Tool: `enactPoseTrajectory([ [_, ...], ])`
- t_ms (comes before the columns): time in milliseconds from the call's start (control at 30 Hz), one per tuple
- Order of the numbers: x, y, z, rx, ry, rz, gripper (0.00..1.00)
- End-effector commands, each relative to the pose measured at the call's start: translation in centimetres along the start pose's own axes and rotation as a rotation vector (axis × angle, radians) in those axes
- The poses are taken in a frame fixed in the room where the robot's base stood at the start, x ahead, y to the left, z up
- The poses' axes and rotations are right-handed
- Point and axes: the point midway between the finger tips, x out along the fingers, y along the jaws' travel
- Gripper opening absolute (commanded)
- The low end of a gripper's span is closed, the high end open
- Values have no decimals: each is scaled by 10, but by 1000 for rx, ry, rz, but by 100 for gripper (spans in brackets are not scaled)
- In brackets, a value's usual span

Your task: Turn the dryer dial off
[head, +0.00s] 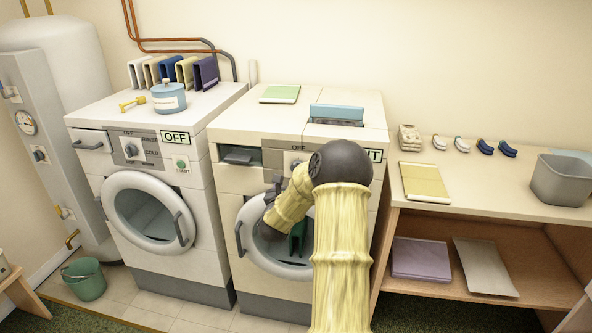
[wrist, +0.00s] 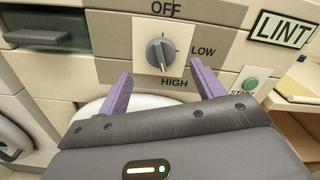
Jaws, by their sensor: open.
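The dryer (head: 262,120) is the right of two white machines in the head view. Its grey dial (wrist: 159,52) sits on a pale square plate in the wrist view, with OFF above, LOW to the right and HIGH below. The dial's ridge stands near upright; I cannot surely tell which word its pointer marks. My gripper (wrist: 161,72) is open, with its two purple fingers spread below the dial and to either side. Nothing is between the fingers, and they look apart from the dial. In the head view, my arm hides much of the dryer's front.
A green start button (wrist: 251,84) and a LINT label (wrist: 283,29) are right of the dial. A recessed dark handle (wrist: 47,38) is at the left. The washer (head: 160,115) stands left of the dryer, and a wooden shelf unit (head: 470,185) stands right.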

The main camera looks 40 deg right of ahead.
Motion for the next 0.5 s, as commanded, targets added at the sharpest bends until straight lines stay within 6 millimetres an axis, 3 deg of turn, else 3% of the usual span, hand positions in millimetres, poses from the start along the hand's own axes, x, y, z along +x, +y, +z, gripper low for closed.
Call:
enactPoseTrajectory([
  [300,48,0,0,0,0,-1,67],
  [500,64,0,0,0,-1,0,67],
])
